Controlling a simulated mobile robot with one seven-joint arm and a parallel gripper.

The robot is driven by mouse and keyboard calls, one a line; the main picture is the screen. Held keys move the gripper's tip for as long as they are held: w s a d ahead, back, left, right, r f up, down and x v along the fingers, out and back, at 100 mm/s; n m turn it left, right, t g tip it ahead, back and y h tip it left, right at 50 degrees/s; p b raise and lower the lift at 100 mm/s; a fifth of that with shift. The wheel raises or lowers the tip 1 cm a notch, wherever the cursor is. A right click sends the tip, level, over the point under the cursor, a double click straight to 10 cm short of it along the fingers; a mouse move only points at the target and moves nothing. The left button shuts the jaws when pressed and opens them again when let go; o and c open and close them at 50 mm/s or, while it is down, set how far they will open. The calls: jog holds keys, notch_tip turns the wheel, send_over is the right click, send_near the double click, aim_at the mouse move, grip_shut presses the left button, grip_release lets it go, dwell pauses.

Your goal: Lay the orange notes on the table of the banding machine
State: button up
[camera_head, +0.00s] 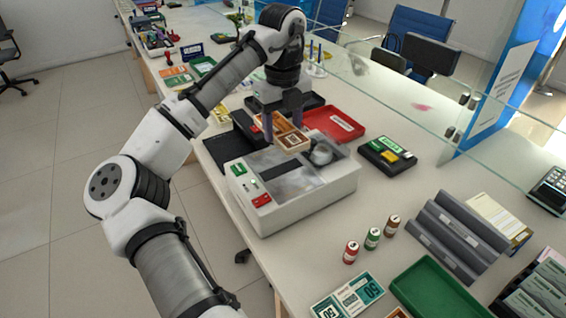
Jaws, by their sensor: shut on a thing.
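The banding machine (325,198) is a white box on the counter with a grey flat top, which is its table (292,183). It has a green label, red buttons and a round grey part at its back right. My gripper (283,122) points down just behind the machine and is shut on the orange notes (276,125). The notes show between its dark fingers, partly hidden by them. A second orange-brown piece with a white label (293,141) lies close in front of them, at the machine's back edge. I cannot tell whether the held notes touch anything below.
Three small rolls (372,238), a grey rack (455,235) and a green tray (437,290) stand in front right. A glass screen (400,105) runs along the counter.

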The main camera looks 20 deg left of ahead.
aim_at(283, 172)
notch_tip(283, 172, down, 11)
jog(key=shift+r+p, duration=0.15)
jog(key=shift+p, duration=0.35)
jog(key=o, duration=1)
notch_tip(283, 172, up, 12)
jog(key=shift+r+b, duration=0.1)
jog(key=shift+b, duration=0.65)
